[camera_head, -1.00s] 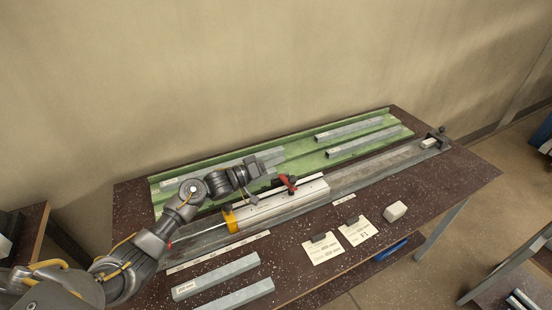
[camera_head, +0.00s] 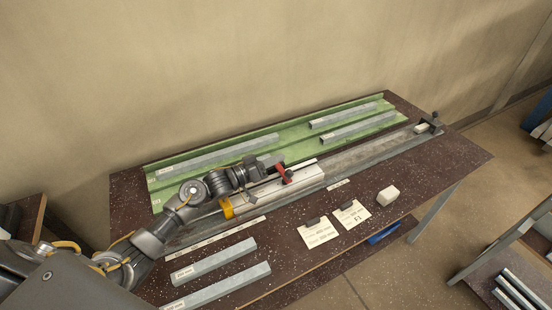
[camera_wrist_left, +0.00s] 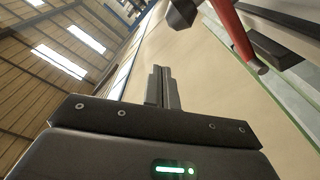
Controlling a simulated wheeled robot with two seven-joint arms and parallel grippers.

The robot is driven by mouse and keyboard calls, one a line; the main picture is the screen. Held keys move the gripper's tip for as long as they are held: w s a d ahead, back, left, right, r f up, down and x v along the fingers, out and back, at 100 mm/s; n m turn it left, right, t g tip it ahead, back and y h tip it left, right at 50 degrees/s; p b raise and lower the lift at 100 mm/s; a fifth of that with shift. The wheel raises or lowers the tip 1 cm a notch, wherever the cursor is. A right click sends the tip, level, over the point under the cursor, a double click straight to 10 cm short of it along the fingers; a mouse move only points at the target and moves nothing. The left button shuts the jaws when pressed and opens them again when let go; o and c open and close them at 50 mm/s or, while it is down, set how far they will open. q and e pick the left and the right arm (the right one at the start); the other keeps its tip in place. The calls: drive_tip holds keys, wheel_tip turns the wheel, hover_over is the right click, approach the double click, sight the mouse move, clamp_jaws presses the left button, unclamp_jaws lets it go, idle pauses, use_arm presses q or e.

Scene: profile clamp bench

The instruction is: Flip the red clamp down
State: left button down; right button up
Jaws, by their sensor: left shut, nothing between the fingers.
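The red clamp handle (camera_head: 284,174) sits on the light aluminium block of the profile fixture (camera_head: 300,184) and looks tilted; its exact angle is hard to tell. In the left wrist view the red handle (camera_wrist_left: 236,32) is a bar at the upper right, ending in a rounded tip, beside a dark metal part. My left gripper (camera_head: 275,161) is just left of and behind the clamp in the head view. Its fingers (camera_wrist_left: 163,90) are closed together and empty, apart from the red bar in the wrist view. Whether any other part touches the clamp cannot be told. My right gripper is not in view.
A green tray (camera_head: 290,136) with several grey profiles lies behind the fixture. A yellow piece (camera_head: 227,208) is at the fixture's left end.

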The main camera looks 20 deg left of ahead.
use_arm(q)
wheel_tip(320, 180, up, 5)
drive_tip(key=a+p, duration=0.1)
drive_tip(key=p, duration=0.4)
drive_tip(key=f+b+v, duration=0.1)
drive_tip(key=b+v, duration=0.3)
drive_tip(key=v, duration=0.6)
drive_tip(key=shift+s+b, duration=0.3)
drive_tip(key=shift+b, duration=0.1)
drive_tip(key=shift+a+f, duration=0.1)
drive_tip(key=shift+f, duration=0.1)
